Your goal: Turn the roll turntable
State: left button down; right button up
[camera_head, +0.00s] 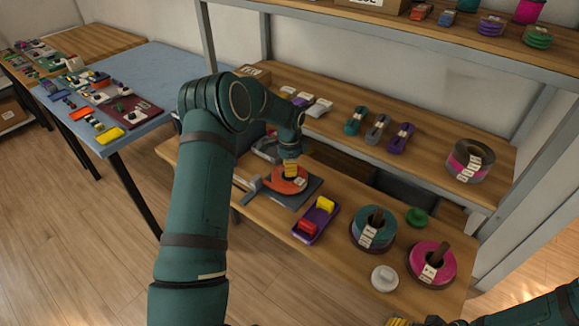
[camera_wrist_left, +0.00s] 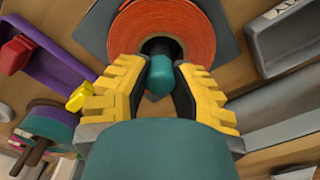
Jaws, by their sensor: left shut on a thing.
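The roll turntable has a dark grey square base (camera_head: 309,194) on the wooden bench. An orange cord roll (camera_head: 291,181) lies flat on it; the roll also shows in the left wrist view (camera_wrist_left: 200,32). My left gripper (camera_head: 291,168) is above the roll's middle, pointing down. In the left wrist view its yellow fingers (camera_wrist_left: 160,85) are on either side of a teal-tipped peg (camera_wrist_left: 160,75) at the roll's dark centre, shut on it. Only a bit of yellow of my right gripper (camera_head: 398,322) shows at the bottom edge, so its jaws are unclear.
A purple tray (camera_head: 311,229) with red and yellow pieces is right of the turntable. Teal (camera_head: 374,226) and magenta (camera_head: 432,262) cord rolls stand further right on posts. A shelf (camera_head: 430,168) with cord bundles rises behind. A grey holder (camera_wrist_left: 285,38) is close by.

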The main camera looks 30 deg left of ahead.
pick_arm(q)
jog(key=shift+d+m, duration=0.1)
jog(key=shift+m, duration=0.6)
jog(key=c, duration=0.7)
grip_release()
jog(key=shift+c, duration=0.2)
notch_tip(320, 180, up, 12)
jog(key=shift+s+f, duration=0.1)
